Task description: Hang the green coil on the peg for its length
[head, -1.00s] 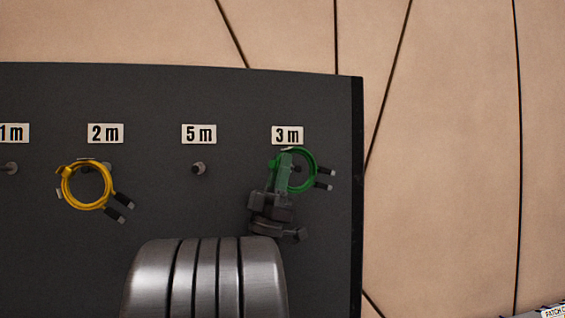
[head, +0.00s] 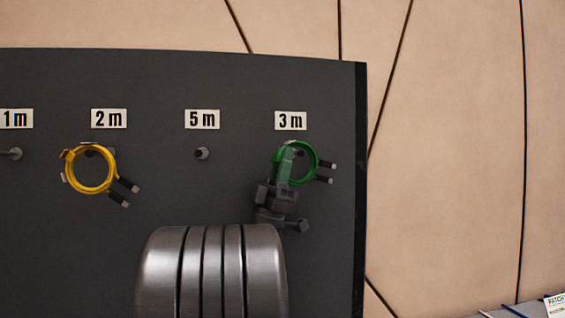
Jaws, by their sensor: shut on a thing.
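The green coil (head: 315,161) is a ring of cable with two dark plugs on its right side. It is in front of the dark board below the "3 m" label (head: 291,121). My gripper (head: 284,166) is shut on the left side of the green coil. The 3 m peg (head: 300,153) shows only as a small dark spot inside the ring. I cannot tell whether the coil rests on it or is only in front of it. The coil's own length tag cannot be read.
A yellow coil (head: 69,177) hangs below the "2 m" label (head: 109,118). The 5 m peg (head: 202,153) is bare, and the 1 m peg (head: 14,154) shows at the left edge. The dark board (head: 230,95) ends right of the green coil, at a tan panelled wall (head: 450,130).

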